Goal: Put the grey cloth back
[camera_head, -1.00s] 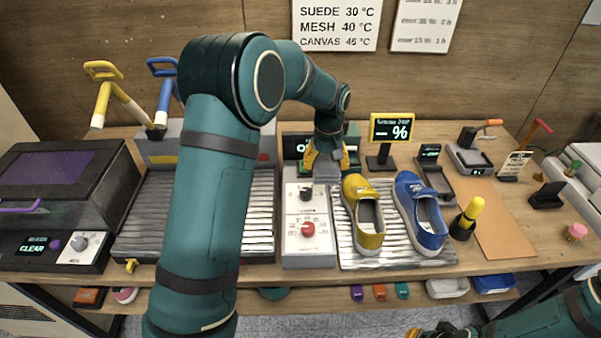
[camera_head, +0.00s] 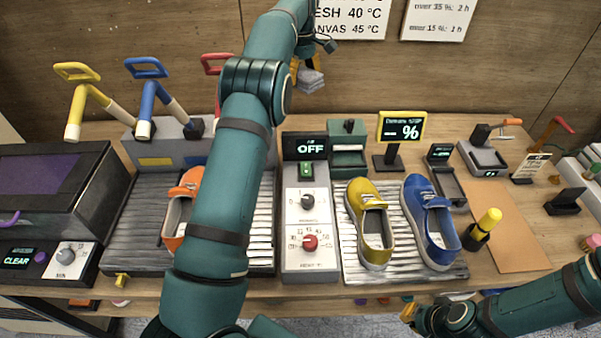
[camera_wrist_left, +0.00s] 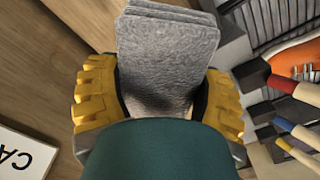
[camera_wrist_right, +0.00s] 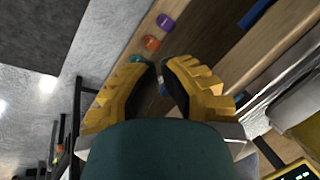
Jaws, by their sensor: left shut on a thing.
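The grey cloth (camera_head: 311,79) is a folded pad, held up in front of the back wall at the top of the head view. My left gripper (camera_head: 308,68) is shut on it. In the left wrist view the cloth (camera_wrist_left: 168,55) fills the space between the yellow fingers (camera_wrist_left: 160,95). My right gripper (camera_head: 411,312) is low at the front, beyond the bench edge. In the right wrist view its fingers (camera_wrist_right: 163,68) are a little apart, with nothing between them.
Yellow (camera_head: 371,252) and blue (camera_head: 436,247) sneakers sit on the right ribbed mat. An orange sneaker (camera_head: 178,213) is partly behind my left arm. Handled tools (camera_head: 152,95) stand at the back left.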

